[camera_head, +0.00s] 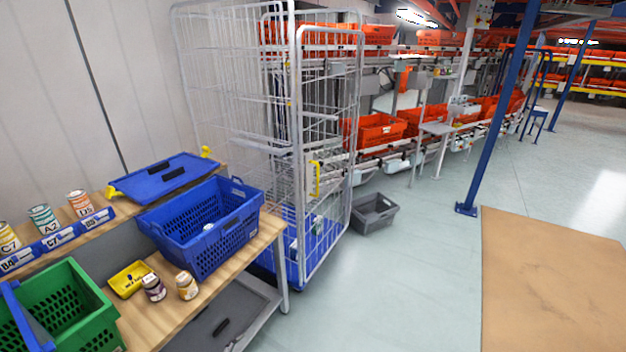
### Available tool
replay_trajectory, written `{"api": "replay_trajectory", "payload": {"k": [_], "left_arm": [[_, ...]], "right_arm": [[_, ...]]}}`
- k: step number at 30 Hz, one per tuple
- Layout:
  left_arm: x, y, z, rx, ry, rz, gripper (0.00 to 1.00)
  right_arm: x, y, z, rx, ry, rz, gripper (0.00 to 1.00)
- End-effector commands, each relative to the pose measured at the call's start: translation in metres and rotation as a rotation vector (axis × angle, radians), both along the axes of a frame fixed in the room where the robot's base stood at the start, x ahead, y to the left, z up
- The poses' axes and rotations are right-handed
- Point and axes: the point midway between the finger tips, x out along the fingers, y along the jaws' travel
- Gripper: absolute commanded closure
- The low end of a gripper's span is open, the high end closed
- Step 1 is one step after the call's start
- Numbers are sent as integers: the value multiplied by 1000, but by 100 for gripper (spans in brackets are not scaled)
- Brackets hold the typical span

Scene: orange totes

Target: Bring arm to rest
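Neither of my arms nor grippers shows in the head view. A wooden workbench (268,228) stands at the lower left. On it are a blue crate (215,250), a green crate (85,308) at the left edge, and a small yellow tray (130,279). Two small jars, one dark-labelled (153,288) and one tan (187,286), stand in front of the blue crate. Several labelled cans, such as an orange one (80,204), stand on a shelf at the back left.
A tall wire roll cage (300,150) with a blue base stands behind the bench. A grey crate (373,214) sits on the floor beside it. Orange totes (376,131) line racks behind. A blue post (492,120) rises at right. The floor (410,285) in the middle is clear.

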Motion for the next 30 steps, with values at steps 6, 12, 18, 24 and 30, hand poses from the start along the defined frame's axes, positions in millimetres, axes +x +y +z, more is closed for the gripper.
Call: {"api": "replay_trajectory", "payload": {"k": [6,12,18,24,30], "left_arm": [[-60,27,-74,-2,174,174,26],[-125,45,-132,3,334,313,26],[-196,57,-180,8,494,433,26],[-274,61,-220,15,657,540,26],[-356,58,-250,22,823,636,26]], "right_arm": [[0,-4,-7,-4,-1,1,28],[1,-6,-12,-6,-1,1,28],[1,-6,-16,-7,-1,1,28],[2,-7,-20,-8,-2,1,28],[3,-9,-24,-9,-3,1,28]]}}
